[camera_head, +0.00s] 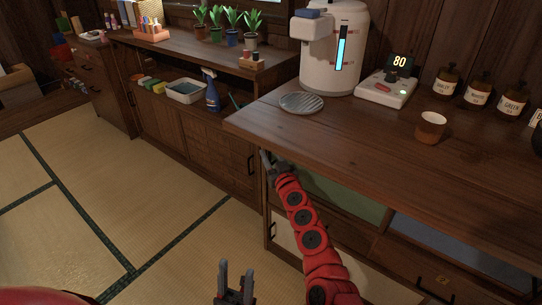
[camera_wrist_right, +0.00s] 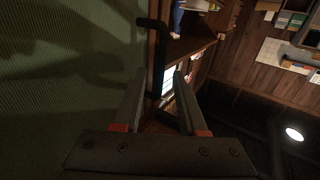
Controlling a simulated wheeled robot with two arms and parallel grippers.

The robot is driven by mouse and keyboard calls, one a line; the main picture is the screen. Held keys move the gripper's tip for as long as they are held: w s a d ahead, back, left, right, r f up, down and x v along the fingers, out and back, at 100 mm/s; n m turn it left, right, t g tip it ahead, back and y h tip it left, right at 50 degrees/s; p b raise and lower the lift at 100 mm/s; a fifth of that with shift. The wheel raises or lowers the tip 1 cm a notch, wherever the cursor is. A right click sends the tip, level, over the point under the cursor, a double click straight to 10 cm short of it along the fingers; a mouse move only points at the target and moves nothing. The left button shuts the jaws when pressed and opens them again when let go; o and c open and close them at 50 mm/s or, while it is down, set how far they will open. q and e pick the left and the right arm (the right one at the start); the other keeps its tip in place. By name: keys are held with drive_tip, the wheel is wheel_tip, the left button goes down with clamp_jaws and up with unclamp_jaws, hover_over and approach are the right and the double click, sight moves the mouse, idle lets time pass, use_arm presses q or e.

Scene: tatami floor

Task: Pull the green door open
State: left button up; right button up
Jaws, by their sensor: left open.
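The green door (camera_head: 345,198) is a panel set in the cabinet front under the right-hand countertop. It fills the left side of the right wrist view (camera_wrist_right: 65,70). A black bar handle (camera_wrist_right: 158,62) stands at its edge. My right gripper (camera_wrist_right: 158,78) is open, with its fingertips on either side of the handle; I cannot tell whether they touch it. In the head view my right arm reaches the cabinet's left corner, and its gripper (camera_head: 268,160) is partly hidden under the counter edge. My left gripper (camera_head: 236,270) is open and empty, low over the floor.
The countertop (camera_head: 350,125) overhangs the door and carries a dispenser (camera_head: 334,50), a scale (camera_head: 388,88), a cup (camera_head: 431,127) and several bottles. A blue panel (camera_head: 440,245) and a white panel (camera_head: 285,235) adjoin the green door. Tatami floor (camera_head: 90,190) is clear at left.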

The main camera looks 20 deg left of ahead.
clamp_jaws()
idle(1.3)
